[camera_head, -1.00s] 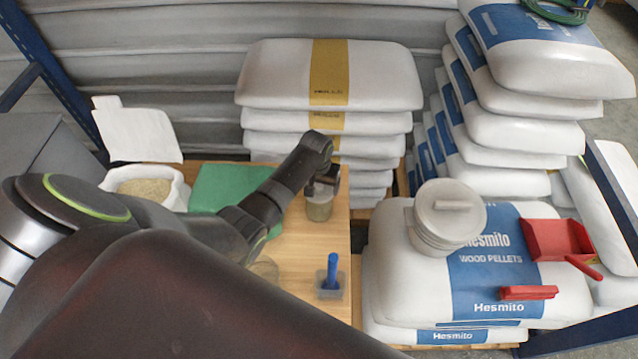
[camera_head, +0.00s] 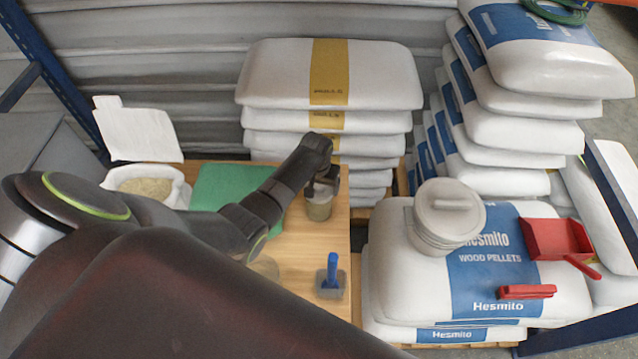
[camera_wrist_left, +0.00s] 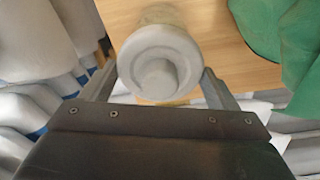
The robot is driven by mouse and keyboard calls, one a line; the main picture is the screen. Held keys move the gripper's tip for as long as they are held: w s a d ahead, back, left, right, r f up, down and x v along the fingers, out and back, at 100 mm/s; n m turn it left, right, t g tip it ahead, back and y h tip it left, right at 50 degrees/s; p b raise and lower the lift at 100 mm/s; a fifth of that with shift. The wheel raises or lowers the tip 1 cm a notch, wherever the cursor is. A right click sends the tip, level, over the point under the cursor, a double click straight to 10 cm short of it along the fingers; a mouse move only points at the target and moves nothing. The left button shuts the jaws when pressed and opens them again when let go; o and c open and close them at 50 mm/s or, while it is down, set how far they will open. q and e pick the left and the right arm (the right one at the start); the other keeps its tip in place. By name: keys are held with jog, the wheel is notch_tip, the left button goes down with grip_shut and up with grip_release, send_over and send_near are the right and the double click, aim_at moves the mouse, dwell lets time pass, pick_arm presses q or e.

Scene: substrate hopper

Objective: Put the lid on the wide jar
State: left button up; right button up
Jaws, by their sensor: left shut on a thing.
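My left gripper (camera_head: 324,182) is over the right part of the wooden table, at a jar (camera_head: 319,209) with tan contents. In the left wrist view the gripper (camera_wrist_left: 160,82) has its fingers on either side of a round grey lid (camera_wrist_left: 158,62) with a raised middle, and is shut on it. The lid is at the jar's mouth; I cannot tell whether it is fully seated. Another clear jar (camera_head: 265,266) stands nearer on the table, partly hidden by my left arm. I cannot tell for certain which jar is the wide one. My right gripper is not in view.
A blue-handled tool stands in a small grey container (camera_head: 330,284) near the table's right edge. A green sheet (camera_head: 215,185) and an open white bag (camera_head: 176,192) are at the back left. Stacked pellet bags, a grey lidded tub (camera_head: 448,222) and a red scoop (camera_head: 556,240) are right.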

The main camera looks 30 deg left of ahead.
pick_arm(q)
jog(key=shift+f, duration=0.35)
dwell(0.5)
jog(key=o, duration=0.9)
jog(key=shift+r, duration=0.1)
jog(key=shift+r, duration=0.5)
jog(key=r, duration=0.5)
jog(key=s+r, duration=0.1)
jog(key=r, duration=0.4)
jog(key=s+r, duration=0.1)
jog(key=r, duration=0.5)
jog(key=shift+d, duration=0.2)
